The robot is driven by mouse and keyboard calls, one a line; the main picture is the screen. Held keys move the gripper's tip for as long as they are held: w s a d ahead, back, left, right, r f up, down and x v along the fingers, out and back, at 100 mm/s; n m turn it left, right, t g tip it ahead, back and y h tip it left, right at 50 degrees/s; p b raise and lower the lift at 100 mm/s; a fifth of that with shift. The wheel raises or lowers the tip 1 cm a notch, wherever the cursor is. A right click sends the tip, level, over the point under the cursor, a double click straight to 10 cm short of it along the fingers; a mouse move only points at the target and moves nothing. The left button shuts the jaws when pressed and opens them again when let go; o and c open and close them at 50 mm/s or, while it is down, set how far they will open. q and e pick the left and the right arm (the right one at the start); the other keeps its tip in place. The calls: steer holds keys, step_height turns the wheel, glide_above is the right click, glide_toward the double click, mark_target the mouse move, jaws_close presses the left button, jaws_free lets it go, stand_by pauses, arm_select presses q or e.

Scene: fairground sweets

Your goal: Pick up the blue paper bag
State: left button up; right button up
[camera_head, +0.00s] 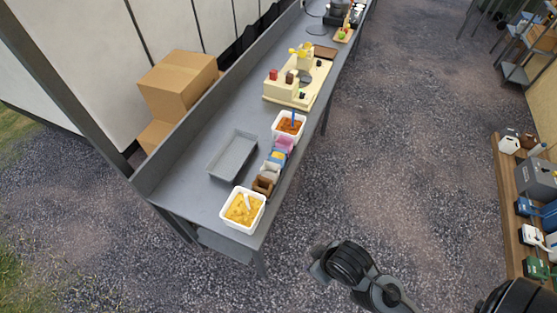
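My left gripper is not in view.
A white tub of yellow food (262,197) and one of orange-red food (275,130) flank the bags. An empty grey tray (210,169) lies left of them. A cream machine (285,97) stands farther back. Gravel beside the counter is clear.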

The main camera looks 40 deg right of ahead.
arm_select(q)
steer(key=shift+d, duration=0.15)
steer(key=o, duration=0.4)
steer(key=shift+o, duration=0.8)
